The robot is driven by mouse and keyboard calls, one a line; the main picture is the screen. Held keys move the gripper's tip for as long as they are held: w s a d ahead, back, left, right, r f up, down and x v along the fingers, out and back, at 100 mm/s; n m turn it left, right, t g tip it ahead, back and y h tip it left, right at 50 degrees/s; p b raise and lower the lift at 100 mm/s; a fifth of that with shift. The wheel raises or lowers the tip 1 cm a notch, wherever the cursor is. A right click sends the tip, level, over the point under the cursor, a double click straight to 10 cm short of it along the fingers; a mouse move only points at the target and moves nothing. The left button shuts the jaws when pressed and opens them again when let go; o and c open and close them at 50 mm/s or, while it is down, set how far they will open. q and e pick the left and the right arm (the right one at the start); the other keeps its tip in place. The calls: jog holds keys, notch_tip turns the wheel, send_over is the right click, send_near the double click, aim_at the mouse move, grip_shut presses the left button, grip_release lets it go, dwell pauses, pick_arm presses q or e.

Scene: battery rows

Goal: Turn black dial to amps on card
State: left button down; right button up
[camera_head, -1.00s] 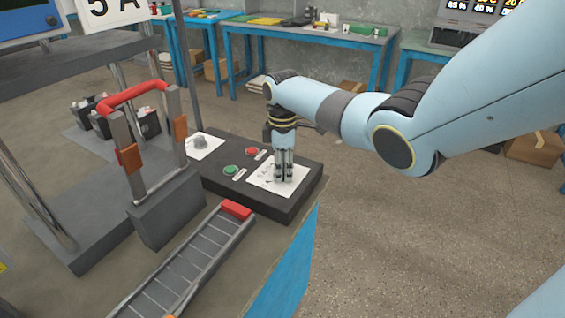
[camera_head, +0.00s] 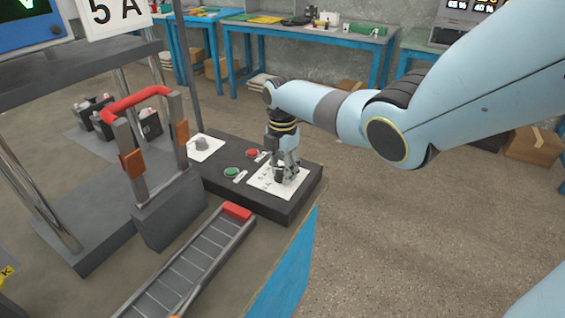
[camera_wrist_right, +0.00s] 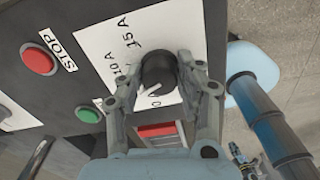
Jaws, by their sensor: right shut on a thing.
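The black dial (camera_wrist_right: 157,72) stands on a white scale plate (camera_wrist_right: 100,48) with 10 A and 15 A marks. Its white pointer aims to the lower left in the right wrist view, below the 10 A mark. Some lower marks are partly hidden by a finger. My right gripper (camera_wrist_right: 160,80) is shut on the dial, one finger on each side. In the head view the right gripper (camera_head: 285,172) reaches down onto the plate (camera_head: 268,185) and hides most of the dial. The card (camera_head: 116,12) at the top left reads 5 A. My left gripper is not in view.
The dark control box (camera_head: 225,188) also carries a red STOP button (camera_head: 252,153), a green button (camera_head: 232,172) and a grey knob (camera_head: 201,143) on another white plate. A red-handled frame (camera_head: 138,100) and a slotted rail (camera_head: 190,265) stand to the left.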

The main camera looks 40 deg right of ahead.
aim_at(282, 169)
dwell(0.3)
jog(key=o, duration=1.1)
jog(key=shift+o, duration=0.2)
jog(key=shift+r, duration=0.1)
notch_tip(282, 169, up, 12)
